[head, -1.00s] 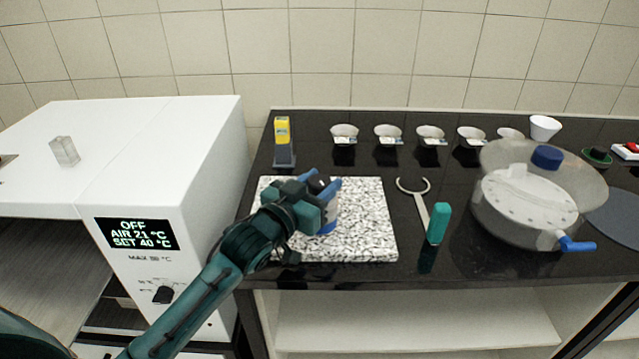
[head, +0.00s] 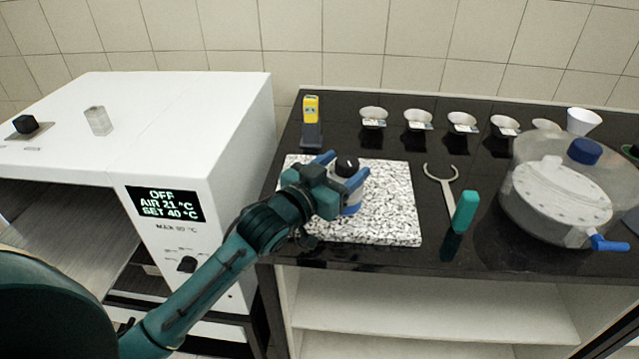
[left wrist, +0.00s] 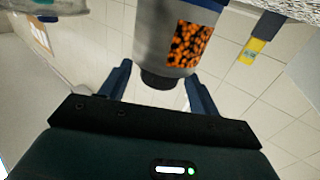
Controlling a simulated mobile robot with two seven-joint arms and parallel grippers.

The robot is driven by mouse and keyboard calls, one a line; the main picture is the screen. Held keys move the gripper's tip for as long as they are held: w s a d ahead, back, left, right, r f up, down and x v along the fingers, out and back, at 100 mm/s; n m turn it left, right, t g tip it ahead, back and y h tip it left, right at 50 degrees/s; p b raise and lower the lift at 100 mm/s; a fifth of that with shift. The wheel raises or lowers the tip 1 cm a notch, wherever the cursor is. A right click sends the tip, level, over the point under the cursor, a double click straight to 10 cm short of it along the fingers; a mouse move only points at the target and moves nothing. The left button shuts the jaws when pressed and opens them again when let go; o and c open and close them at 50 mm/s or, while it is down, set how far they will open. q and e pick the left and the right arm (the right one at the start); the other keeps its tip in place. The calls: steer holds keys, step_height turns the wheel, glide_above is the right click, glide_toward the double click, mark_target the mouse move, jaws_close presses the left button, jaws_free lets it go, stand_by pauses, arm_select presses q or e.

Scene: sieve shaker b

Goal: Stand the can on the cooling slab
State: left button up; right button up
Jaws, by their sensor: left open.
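The can (head: 351,203), with a black lid and a pale body with blue, stands upright on the speckled cooling slab (head: 392,212), towards its left part. My left gripper (head: 341,167) is open at the can, with its blue fingers on either side of the can's upper part. The left wrist view shows the can (left wrist: 165,40) upside down, with an orange-and-black label and its dark lid between the spread fingers (left wrist: 161,86). My gripper hides part of the can's side in the head view. My right gripper is not in view.
A white oven (head: 225,130) stands left of the dark bench. A yellow device (head: 311,110) is behind the slab. Several small white dishes (head: 418,117) line the back. Right of the slab are a teal-handled ring tool (head: 464,211) and a clear lidded vessel (head: 560,195).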

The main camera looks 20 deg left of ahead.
arm_select(q)
steer(key=b+v, duration=0.1)
steer(key=v, duration=0.9)
steer(key=shift+s, duration=0.25)
